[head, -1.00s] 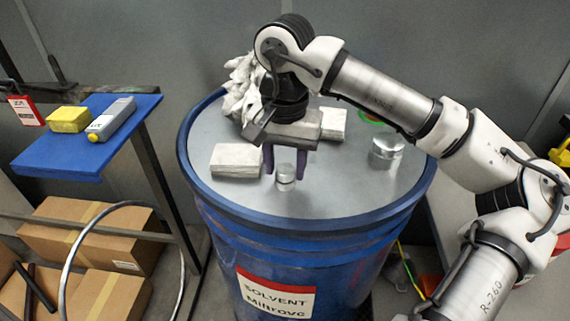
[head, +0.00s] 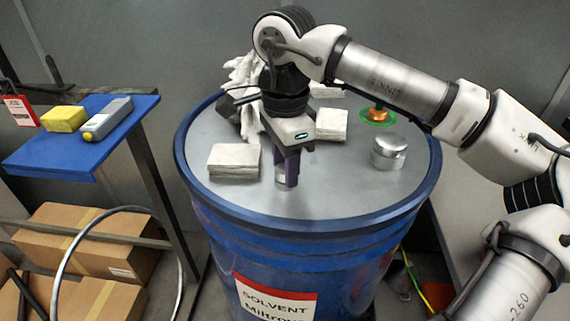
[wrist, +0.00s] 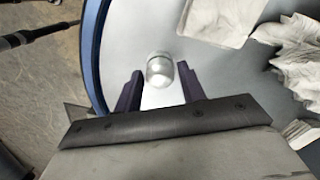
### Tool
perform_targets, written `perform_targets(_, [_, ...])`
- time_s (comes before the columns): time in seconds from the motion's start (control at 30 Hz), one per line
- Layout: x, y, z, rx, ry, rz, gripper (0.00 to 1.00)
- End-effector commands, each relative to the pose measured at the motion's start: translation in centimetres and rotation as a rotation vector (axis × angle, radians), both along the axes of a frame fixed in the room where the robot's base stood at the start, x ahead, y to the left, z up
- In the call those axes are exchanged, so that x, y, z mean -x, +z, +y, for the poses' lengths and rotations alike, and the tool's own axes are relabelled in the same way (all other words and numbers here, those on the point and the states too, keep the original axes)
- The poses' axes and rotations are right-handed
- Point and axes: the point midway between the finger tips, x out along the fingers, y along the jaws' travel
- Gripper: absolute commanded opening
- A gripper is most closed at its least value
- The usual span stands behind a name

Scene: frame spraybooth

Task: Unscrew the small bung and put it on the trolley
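The small bung (head: 282,183), a short silver cylinder, stands upright on the grey lid of the blue drum (head: 330,222), near its front. In the wrist view the bung (wrist: 160,70) sits between the dark fingertips of my gripper (wrist: 160,77), with a gap showing on each side. My gripper (head: 287,176) points down over the bung, and its fingers partly hide it in the head view. The fingers are open and hold nothing. The blue-topped trolley (head: 45,160) stands left of the drum.
A yellow block (head: 64,118) and a grey device (head: 107,118) occupy the trolley's back; its front is bare. A larger silver cap (head: 389,152), cloth stacks (head: 234,161) and a crumpled white rag (head: 244,80) are on the lid. Cardboard boxes (head: 85,240) lie below the trolley.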

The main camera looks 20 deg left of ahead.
Motion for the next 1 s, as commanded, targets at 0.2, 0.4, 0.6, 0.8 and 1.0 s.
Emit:
perform_targets(0.2, [-0.01, -0.05, 0.00, 0.001, -0.124, -0.001, 0.40])
perform_targets(0.4, [-0.04, -0.15, -0.04, 0.002, -0.354, -0.002, 0.40])
perform_targets(0.6, [0.00, -0.05, 0.00, 0.000, -0.500, 0.000, 0.40])
perform_targets(0.8, [-0.01, -0.14, -0.01, 0.001, -0.692, -0.003, 0.40])
perform_targets(1.0, [-0.02, -0.08, -0.04, 0.000, -0.884, -0.001, 0.40])
